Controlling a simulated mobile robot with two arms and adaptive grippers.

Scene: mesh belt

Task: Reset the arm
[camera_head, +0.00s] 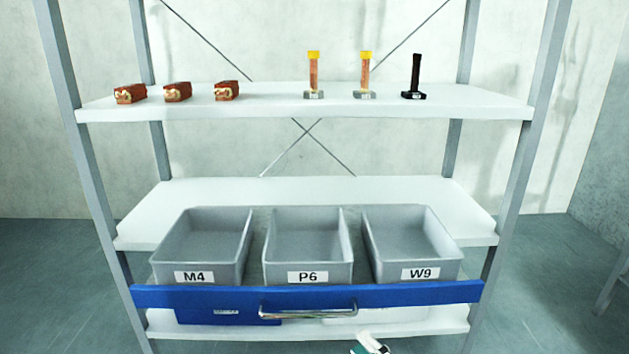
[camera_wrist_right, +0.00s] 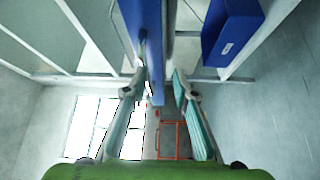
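My right gripper (camera_head: 370,344) shows only in part at the bottom edge of the head view, just below the blue drawer front (camera_head: 190,296) and its metal handle (camera_head: 308,311). In the right wrist view my right gripper (camera_wrist_right: 160,82) has its two pale green fingers spread apart, and no object is held between them. The blue drawer front (camera_wrist_right: 140,20) also shows there, beyond the fingertips; I cannot tell the exact gap to it. My left arm and gripper are out of view.
The drawer is pulled out and holds grey bins M4 (camera_head: 194,277), P6 (camera_head: 307,277) and W9 (camera_head: 420,274), all looking empty. Several items stand on the upper shelf (camera_head: 270,104). The middle shelf (camera_head: 320,190) is bare. A blue bin (camera_wrist_right: 232,30) sits below.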

